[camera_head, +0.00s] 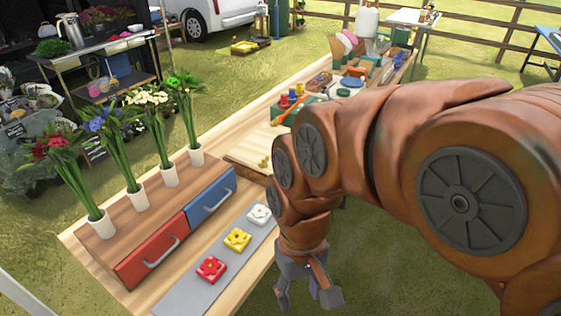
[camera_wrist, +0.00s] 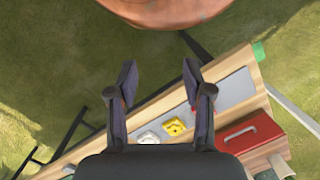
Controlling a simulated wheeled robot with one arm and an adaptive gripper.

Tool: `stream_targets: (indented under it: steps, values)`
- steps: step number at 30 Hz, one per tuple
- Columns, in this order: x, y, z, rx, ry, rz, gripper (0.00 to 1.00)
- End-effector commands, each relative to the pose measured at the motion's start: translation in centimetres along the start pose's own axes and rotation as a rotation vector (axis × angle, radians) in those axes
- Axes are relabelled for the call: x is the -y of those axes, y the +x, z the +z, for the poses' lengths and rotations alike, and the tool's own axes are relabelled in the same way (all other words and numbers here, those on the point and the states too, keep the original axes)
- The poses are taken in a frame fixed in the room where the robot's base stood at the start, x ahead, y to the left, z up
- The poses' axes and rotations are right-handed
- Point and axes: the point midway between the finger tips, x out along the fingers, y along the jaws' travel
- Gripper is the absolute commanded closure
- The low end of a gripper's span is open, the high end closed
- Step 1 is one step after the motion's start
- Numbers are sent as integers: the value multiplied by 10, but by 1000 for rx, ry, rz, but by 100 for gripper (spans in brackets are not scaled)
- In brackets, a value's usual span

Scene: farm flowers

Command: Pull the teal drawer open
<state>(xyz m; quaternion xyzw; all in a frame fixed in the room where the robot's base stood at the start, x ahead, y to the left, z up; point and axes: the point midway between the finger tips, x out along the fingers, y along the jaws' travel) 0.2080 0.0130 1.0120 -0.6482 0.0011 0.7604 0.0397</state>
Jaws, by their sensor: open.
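A wooden drawer unit (camera_head: 107,252) stands on the table, with a red drawer (camera_head: 135,268) and a blue drawer (camera_head: 202,204) side by side. Both look shut, and each has a pale bar handle. I see no drawer that is clearly teal; the blue one is nearest in colour. The red drawer also shows in the wrist view (camera_wrist: 262,133); the blue one is not visible there. My gripper (camera_head: 305,296) is open and empty, pointing down beyond the table's front edge, right of the drawers and touching neither. Its fingers (camera_wrist: 159,75) are spread in the wrist view.
A grey mat (camera_head: 188,292) in front of the drawers holds red (camera_head: 211,269), yellow (camera_head: 237,239) and white (camera_head: 259,214) square pieces. Several white vases of flowers (camera_head: 139,200) stand on the unit. A board (camera_head: 258,146) and other items lie farther along the table.

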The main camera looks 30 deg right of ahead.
Motion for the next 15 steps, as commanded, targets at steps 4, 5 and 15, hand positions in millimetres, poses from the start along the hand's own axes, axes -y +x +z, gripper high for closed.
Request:
stream_targets:
  steps: [4,5,15]
  values:
    - [25,-2,-36,8,113,-120,50]
    - [30,-3,-45,10,140,-149,50]
    - [60,-21,-154,57,502,-490,50]
